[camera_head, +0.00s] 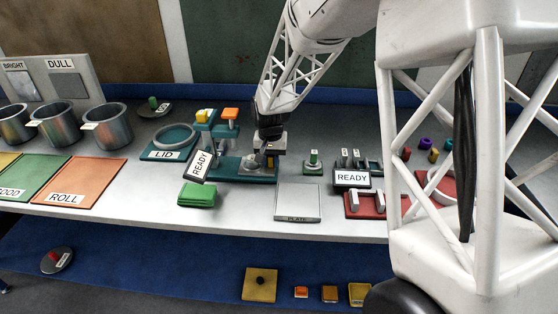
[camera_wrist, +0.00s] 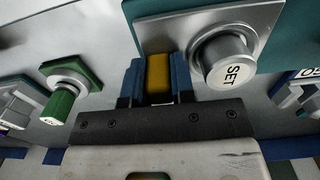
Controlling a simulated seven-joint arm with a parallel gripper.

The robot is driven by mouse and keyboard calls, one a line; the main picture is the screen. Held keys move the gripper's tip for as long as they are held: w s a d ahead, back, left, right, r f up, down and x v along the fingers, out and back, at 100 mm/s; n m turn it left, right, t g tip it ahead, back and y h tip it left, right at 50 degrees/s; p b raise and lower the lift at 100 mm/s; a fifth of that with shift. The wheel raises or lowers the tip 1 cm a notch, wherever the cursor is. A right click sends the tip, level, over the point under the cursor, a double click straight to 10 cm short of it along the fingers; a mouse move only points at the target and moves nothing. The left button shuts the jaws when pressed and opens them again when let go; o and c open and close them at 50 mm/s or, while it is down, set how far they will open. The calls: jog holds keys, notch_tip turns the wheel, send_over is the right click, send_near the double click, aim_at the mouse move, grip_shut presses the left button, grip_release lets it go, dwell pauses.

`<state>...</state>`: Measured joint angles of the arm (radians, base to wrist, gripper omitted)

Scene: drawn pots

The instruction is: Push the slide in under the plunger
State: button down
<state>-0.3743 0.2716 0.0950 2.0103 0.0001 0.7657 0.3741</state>
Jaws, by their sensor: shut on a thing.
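My gripper (camera_head: 270,148) reaches down to the teal press at the middle of the table. In the wrist view its blue fingers (camera_wrist: 158,82) are shut on a yellow tab (camera_wrist: 158,72) at the edge of a grey metal slide (camera_wrist: 182,22). A round knob marked SET (camera_wrist: 230,62) sits beside the tab. The press's teal base (camera_head: 232,168) runs left from the slide.
A grey PLATE pad (camera_head: 297,202) lies in front right. A green knob on a base (camera_head: 313,162) is close on the right.

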jog(key=shift+a, duration=0.65)
jog(key=c, duration=1.2)
grip_release()
jog(key=shift+c, duration=0.2)
notch_tip(320, 180, up, 8)
jog(key=shift+f, duration=0.1)
jog(key=shift+c, duration=0.3)
